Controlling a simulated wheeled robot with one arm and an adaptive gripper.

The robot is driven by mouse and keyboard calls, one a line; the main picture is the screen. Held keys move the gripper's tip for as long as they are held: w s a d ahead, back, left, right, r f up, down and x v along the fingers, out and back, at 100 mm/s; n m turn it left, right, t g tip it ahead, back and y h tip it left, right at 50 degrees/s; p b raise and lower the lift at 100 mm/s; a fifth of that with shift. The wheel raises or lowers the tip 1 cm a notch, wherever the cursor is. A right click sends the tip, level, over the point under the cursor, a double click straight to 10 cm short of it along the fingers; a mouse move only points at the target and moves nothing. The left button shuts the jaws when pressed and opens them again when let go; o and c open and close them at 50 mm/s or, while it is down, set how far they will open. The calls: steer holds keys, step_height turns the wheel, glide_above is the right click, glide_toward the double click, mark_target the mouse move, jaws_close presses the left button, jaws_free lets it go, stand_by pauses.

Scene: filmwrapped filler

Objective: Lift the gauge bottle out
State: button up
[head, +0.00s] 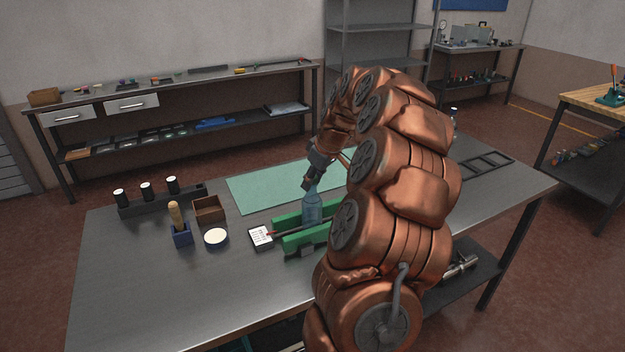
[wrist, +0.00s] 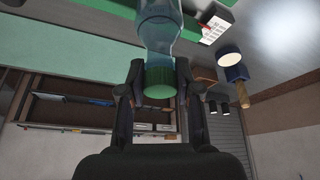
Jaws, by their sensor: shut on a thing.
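The gauge bottle (head: 312,210) is clear bluish with a green cap, and it is upright between the two rails of a green holder (head: 305,239). Its lower end meets the front rail in the picture, so I cannot tell whether it rests in the holder or hangs just above. My gripper (head: 309,186) is above the bottle, pointing down. In the wrist view the bottle (wrist: 158,30) runs out of the top edge, and my gripper (wrist: 160,74) has a finger on each side of the green cap (wrist: 160,80). My arm hides the holder's right part.
A white card with red marks (head: 261,237) lies left of the holder. Further left are a round white-topped pot (head: 216,237), a blue block with a wooden-handled tool (head: 181,232), a brown box (head: 208,209) and a dark rack (head: 150,203). A green mat (head: 262,188) lies behind.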

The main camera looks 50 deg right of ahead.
jaws_close()
steer(key=shift+r, duration=1.15)
stand_by(0.8)
steer(key=shift+r+p, duration=0.35)
steer(key=shift+r, duration=2.65)
step_height(320, 180, up, 11)
steer(key=p, duration=0.3)
steer(key=shift+r+p, duration=0.2)
steer(key=shift+p, duration=0.15)
stand_by(1.3)
